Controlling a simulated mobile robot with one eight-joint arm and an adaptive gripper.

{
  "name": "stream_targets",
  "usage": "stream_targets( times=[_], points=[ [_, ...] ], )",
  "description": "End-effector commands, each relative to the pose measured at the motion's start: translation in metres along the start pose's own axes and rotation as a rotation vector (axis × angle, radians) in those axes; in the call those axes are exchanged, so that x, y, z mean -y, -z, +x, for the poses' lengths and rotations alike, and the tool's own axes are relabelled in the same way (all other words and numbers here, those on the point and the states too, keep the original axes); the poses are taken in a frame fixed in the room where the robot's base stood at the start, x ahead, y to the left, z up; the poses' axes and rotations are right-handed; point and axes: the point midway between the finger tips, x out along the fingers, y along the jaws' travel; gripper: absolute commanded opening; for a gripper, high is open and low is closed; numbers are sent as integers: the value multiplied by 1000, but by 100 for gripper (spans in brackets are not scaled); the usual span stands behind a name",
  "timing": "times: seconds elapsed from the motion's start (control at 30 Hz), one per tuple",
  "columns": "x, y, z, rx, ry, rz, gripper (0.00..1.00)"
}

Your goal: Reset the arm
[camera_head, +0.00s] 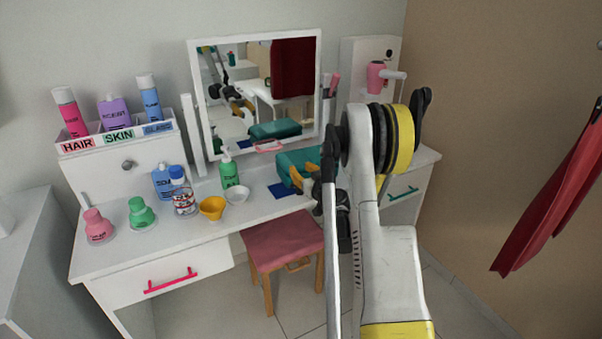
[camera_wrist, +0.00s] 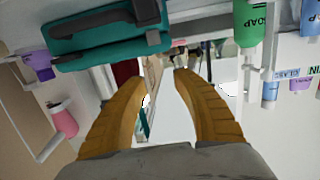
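My arm reaches over the right part of a white dressing table. My gripper (camera_head: 303,175) has yellow fingers and is in front of a teal case (camera_head: 287,157). In the wrist view the two fingers of the gripper (camera_wrist: 162,78) are apart, with nothing held between them. The teal case (camera_wrist: 100,38) shows there at the upper left, beside the fingers. My arm hides part of the case in the head view.
A mirror (camera_head: 191,97) stands at the back of the table. Bottles, including a green soap bottle (camera_head: 229,174), and a yellow bowl (camera_head: 212,209) stand left of my gripper. A pink stool (camera_head: 282,241) is below. A red garment (camera_head: 550,198) hangs at right.

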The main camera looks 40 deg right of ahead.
Motion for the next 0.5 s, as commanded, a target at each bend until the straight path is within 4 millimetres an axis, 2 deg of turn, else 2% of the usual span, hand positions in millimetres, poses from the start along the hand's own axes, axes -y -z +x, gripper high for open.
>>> stream_targets(
  times=[0.37,0.43,0.5],
  points=[
    [2,1,0,2,4,0,34],
    [12,8,0,11,20,-1,34],
    [33,22,-3,31,53,-1,34]
  ],
)
